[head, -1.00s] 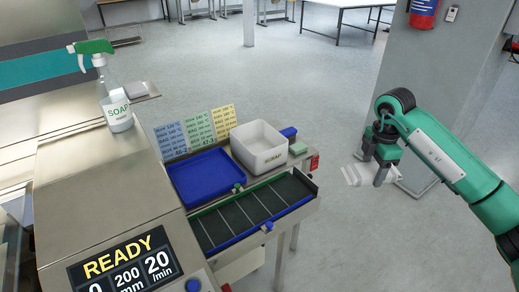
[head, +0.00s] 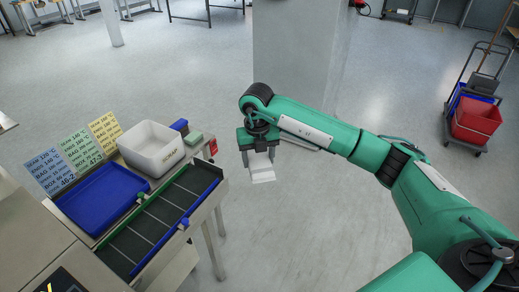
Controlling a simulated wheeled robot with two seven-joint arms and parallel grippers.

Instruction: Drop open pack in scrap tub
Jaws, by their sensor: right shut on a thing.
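My right gripper (head: 258,160) is shut on a white pack (head: 262,174), which hangs below the fingers over the floor. Whether the pack is open cannot be made out. The white scrap tub (head: 165,162), with lettering on its side, stands on the machine's end to the left of the gripper. A clear gap lies between pack and tub. The tub's floor is partly hidden by its near wall. My left gripper is out of view.
A blue tray (head: 103,200) lies left of the tub, and a dark conveyor (head: 160,218) runs in front. Colored setting cards (head: 75,152) stand behind the tray. A grey pillar (head: 295,60) rises beyond my arm. A trolley with a red bucket (head: 474,122) is far right.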

